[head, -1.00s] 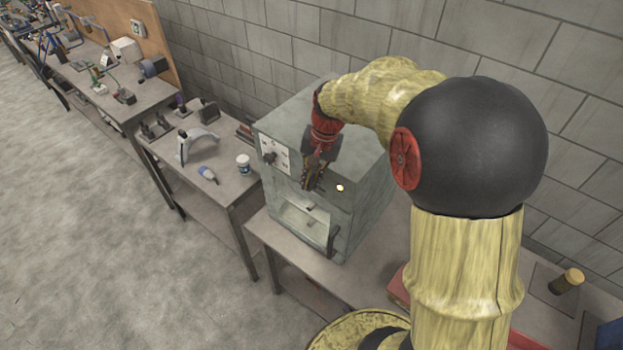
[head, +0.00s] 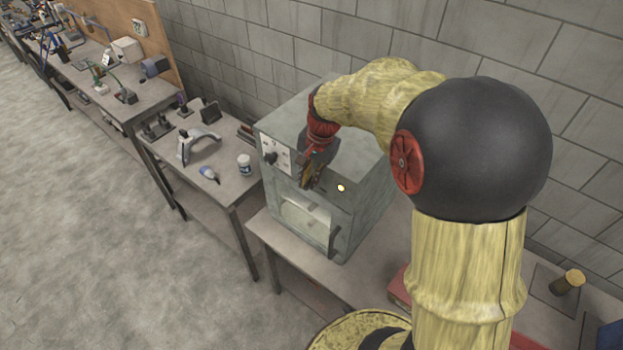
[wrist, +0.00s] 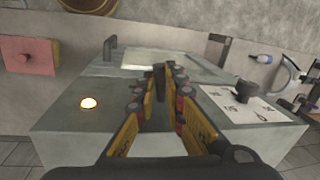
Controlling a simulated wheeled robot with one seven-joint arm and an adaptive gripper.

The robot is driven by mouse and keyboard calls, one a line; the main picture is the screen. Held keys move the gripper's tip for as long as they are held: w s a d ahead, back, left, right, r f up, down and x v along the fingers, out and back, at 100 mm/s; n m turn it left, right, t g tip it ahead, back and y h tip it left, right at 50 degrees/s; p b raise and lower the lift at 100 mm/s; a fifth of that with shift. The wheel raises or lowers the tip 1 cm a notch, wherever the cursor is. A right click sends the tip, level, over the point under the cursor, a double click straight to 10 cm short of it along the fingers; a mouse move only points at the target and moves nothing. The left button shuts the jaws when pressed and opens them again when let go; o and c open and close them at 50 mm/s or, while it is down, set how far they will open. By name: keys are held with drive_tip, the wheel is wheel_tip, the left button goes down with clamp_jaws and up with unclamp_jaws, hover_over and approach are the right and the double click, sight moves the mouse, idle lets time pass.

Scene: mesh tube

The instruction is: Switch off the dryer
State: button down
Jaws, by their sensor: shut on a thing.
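The dryer (head: 350,215) is a grey-green box on a table, with a windowed door on its front. A round lamp (head: 341,188) glows pale yellow on its front; it also shows lit in the wrist view (wrist: 89,103). A white panel with a black knob (head: 270,157) sits at the front's left; the knob also shows in the wrist view (wrist: 246,93). My gripper (head: 305,187) is at the dryer's front between panel and lamp. In the wrist view its fingers close on a small dark part (wrist: 158,78), mostly hidden, perhaps a switch or lever.
A dark door handle (head: 333,240) stands out below the lamp. A block wall is behind the dryer. The floor at left is clear.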

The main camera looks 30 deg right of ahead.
sight(306, 185)
drive_tip(key=shift+w+a+m+h, duration=0.15)
drive_tip(key=shift+w+m, duration=0.2)
drive_tip(key=shift+m, duration=0.8)
drive_tip(key=shift+w+a+m+h, duration=0.2)
drive_tip(key=shift+w+m, duration=0.2)
drive_tip(key=shift+m, duration=0.7)
drive_tip(key=shift+w+a+m+h, duration=0.15)
drive_tip(key=shift+w+m, duration=0.2)
drive_tip(key=shift+m, duration=0.8)
drive_tip(key=c, duration=2)
unclamp_jaws()
drive_tip(key=shift+o, duration=0.6)
drive_tip(key=shift+r, duration=0.1)
wheel_tip(306, 185, up, 12)
drive_tip(key=s, duration=0.2)
drive_tip(key=shift+f, duration=0.2)
